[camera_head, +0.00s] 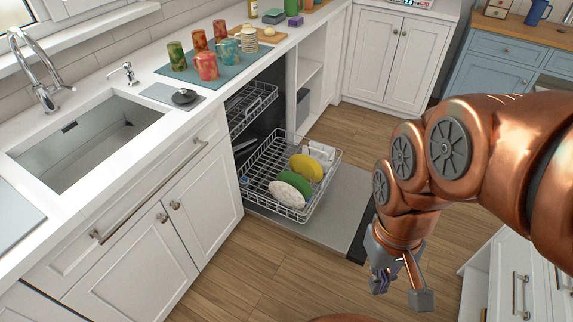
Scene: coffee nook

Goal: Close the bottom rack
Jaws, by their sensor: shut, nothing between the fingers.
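The bottom rack (303,203) is a grey wire basket pulled well out of the dishwasher, above its lowered door (340,212). It holds a yellow plate (306,168), a white plate (286,194) and a green plate (298,182), with a few pale items behind. My gripper (380,286) is shut and empty, pointing down to the right of the rack and door, apart from both. The rack's inner end is partly hidden by the cabinet front.
The upper rack (250,106) sits partly out above the bottom rack. Several cups stand on a teal mat (196,80) on the counter beside the sink (92,140). White drawers (520,280) stand at lower right. Wooden floor (265,270) in front is clear.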

